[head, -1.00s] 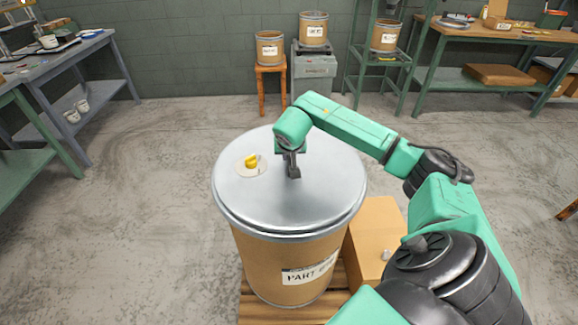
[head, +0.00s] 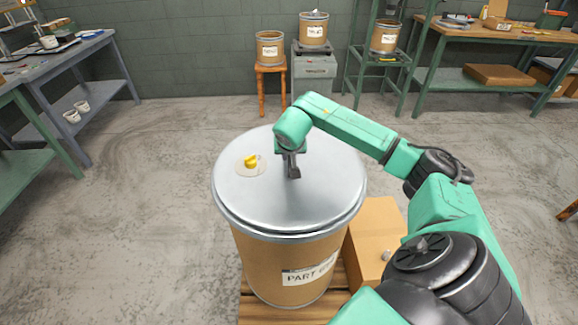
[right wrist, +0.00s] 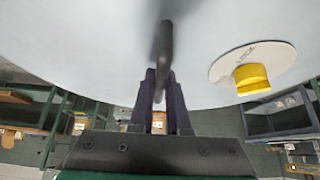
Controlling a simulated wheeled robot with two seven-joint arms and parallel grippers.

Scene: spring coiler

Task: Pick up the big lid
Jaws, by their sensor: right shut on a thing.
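The big lid (head: 320,205) is a round, shiny grey metal disc lying on top of a large brown drum (head: 270,258). A yellow knob (head: 251,161) sits on a pale round plate at the lid's left; it also shows in the right wrist view (right wrist: 252,78). My right gripper (head: 293,172) points down at the middle of the lid. In the right wrist view its two dark fingers (right wrist: 160,80) are shut on a dark bar-like handle (right wrist: 166,45) against the lid. Whether the lid is clear of the drum rim cannot be told. My left gripper is out of view.
The drum stands on a wooden pallet (head: 262,313) beside a cardboard box (head: 375,235). Smaller drums stand on a stool (head: 271,85) and stands by the back wall. Workbenches stand at left (head: 75,55) and right (head: 470,38). The floor left of the drum is clear.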

